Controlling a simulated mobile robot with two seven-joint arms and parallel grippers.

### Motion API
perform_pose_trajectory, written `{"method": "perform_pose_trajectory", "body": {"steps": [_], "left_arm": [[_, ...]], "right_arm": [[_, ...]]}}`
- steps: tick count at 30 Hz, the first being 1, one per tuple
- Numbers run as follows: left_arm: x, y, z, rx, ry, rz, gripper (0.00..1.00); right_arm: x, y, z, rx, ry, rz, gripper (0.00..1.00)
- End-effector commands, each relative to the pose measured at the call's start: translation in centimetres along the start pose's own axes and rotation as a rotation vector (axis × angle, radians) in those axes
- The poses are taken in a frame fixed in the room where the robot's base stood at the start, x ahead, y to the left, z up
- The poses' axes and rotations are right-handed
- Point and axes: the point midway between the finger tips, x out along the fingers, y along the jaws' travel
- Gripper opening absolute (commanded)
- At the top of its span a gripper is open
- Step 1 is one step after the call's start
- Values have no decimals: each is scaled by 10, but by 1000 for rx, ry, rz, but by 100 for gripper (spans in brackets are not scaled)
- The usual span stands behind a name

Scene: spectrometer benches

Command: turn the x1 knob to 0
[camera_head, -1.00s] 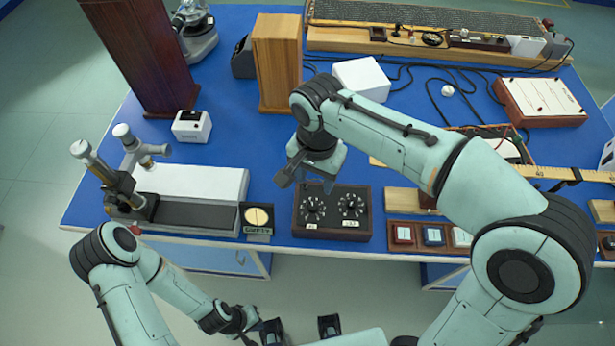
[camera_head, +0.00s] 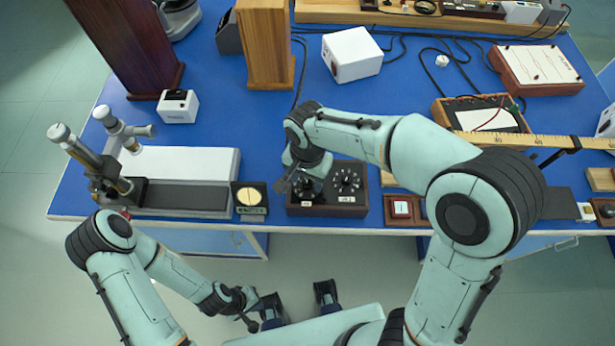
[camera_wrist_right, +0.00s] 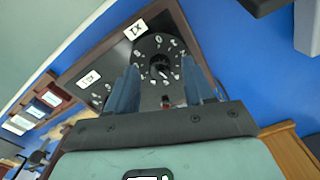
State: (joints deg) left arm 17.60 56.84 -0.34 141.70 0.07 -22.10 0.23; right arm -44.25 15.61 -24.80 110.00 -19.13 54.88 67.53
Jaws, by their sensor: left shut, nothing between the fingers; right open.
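The dark two-knob box (camera_head: 327,208) sits at the bench's front edge. Its left knob is the x1 knob, largely covered by my right gripper (camera_head: 300,187) in the head view. In the right wrist view the x1 knob (camera_wrist_right: 160,67), with a ring of white numbers and the X1 label (camera_wrist_right: 136,29), lies between the open fingers of my right gripper (camera_wrist_right: 162,82). I cannot tell whether the fingers touch it. The other knob (camera_head: 346,181) stands to its right in the head view. My left gripper (camera_head: 250,314) is shut and empty, low in front of the bench.
A small dial plate (camera_head: 250,197) and a microscope-like instrument (camera_head: 92,160) stand left of the box. A white box (camera_head: 352,54) and black cables lie behind.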

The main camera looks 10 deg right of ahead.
Motion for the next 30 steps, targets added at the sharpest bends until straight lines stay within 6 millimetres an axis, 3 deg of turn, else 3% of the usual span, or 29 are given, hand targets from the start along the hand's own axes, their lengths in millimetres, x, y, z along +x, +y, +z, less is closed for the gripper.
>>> {"method": "perform_pose_trajectory", "body": {"steps": [9,14,23,30], "left_arm": [[0,0,0,0,0,0,0],[0,0,0,0,0,0,0],[0,0,0,0,0,0,0],[-3,1,-1,1,2,0,0]], "right_arm": [[2,0,0,0,0,0,49],[2,0,0,0,0,0,0],[2,0,0,-21,0,0,0],[2,0,0,-132,1,0,0]]}}
